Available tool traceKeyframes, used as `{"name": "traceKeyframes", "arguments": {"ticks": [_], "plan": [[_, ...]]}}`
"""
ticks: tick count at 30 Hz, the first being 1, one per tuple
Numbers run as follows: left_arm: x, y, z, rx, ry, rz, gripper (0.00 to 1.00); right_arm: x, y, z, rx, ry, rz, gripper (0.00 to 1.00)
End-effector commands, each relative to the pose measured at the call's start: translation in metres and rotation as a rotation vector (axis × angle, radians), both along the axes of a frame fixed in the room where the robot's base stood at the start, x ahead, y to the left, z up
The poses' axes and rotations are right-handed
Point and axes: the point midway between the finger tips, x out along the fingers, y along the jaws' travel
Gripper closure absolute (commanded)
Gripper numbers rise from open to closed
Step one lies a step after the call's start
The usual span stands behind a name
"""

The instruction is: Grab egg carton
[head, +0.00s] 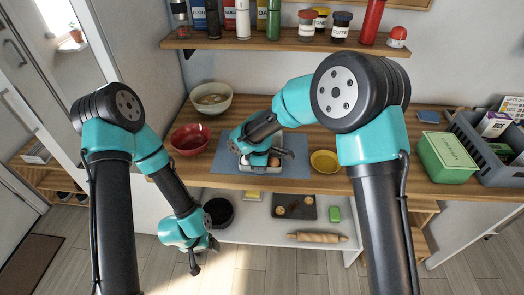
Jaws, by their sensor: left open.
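The egg carton (260,170) appears as a pale, low tray with rounded shapes in it, on the blue mat (212,174) in the middle of the counter. My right gripper (270,158) is right over it and hides much of it. I cannot tell whether its fingers touch or hold the carton. My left gripper (203,258) hangs open and empty, in front of the counter and below its top, well away from the carton.
A red bowl (189,139) and a pale bowl (211,99) stand left of the mat. A yellow bowl (324,162) is on the right. A green box (447,156) and a grey crate (481,151) are far right. A wall shelf (285,46) runs above.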

Motion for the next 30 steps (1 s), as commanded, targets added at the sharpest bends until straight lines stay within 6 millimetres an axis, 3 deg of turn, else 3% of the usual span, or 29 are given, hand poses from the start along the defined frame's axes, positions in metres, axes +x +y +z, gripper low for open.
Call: {"name": "traceKeyframes", "arguments": {"ticks": [8, 18, 26, 30], "plan": [[0.0, 0.0, 0.0, 0.0, 0.0, 0.0, 0.28, 0.0, 0.0, 0.008, 0.0, -0.002, 0.0, 1.0], [0.0, 0.0, 0.0, 0.0, 0.0, 0.0, 0.28, 0.0, 0.0, 0.038, 0.001, -0.002, 0.0, 1.0], [0.0, 0.0, 0.0, 0.0, 0.0, 0.0, 0.28, -0.031, -0.003, 0.039, 0.0, 0.0, 0.002, 1.0], [0.0, 0.0, 0.0, 0.0, 0.0, 0.0, 0.28, -0.059, -0.005, 0.041, -0.001, 0.0, 0.003, 1.0]]}}
